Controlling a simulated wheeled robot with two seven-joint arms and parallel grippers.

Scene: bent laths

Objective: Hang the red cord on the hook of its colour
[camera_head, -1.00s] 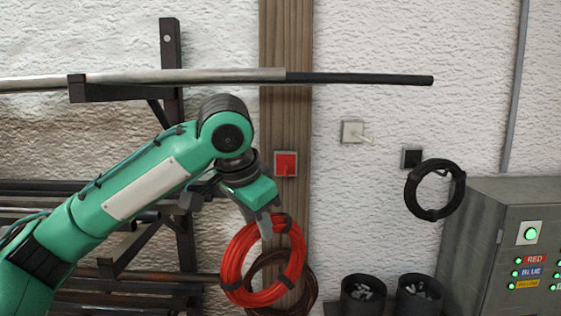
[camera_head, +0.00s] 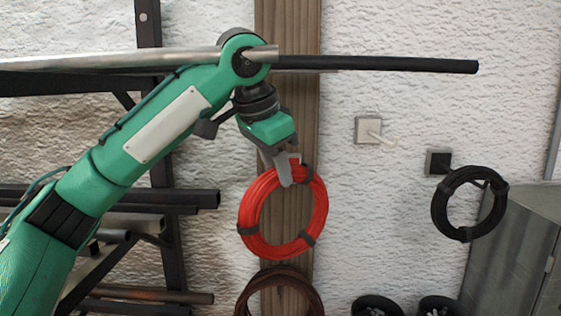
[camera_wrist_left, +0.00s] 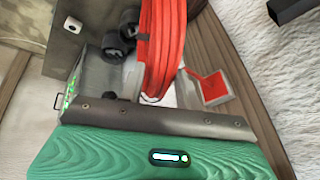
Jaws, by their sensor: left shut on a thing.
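The red cord (camera_head: 251,207) is a coil with dark ties, hanging upright in front of the wooden post. My left gripper (camera_head: 285,172) is shut on the top of the coil; the held red strands (camera_wrist_left: 165,45) also show in the left wrist view. The red hook (camera_head: 295,161) on the post is mostly hidden behind the gripper and coil in the head view. In the left wrist view its red plate (camera_wrist_left: 210,87) shows just right of the strands. I cannot tell whether the cord touches the hook. My right gripper is not in view.
A white hook (camera_head: 368,130) is empty. A black cord (camera_head: 441,212) hangs on the black hook (camera_head: 439,162). A brown coil (camera_head: 278,273) is below the red one. A long pipe (camera_head: 390,63) runs above. A grey cabinet (camera_head: 510,255) stands right, past dark pots (camera_head: 378,305).

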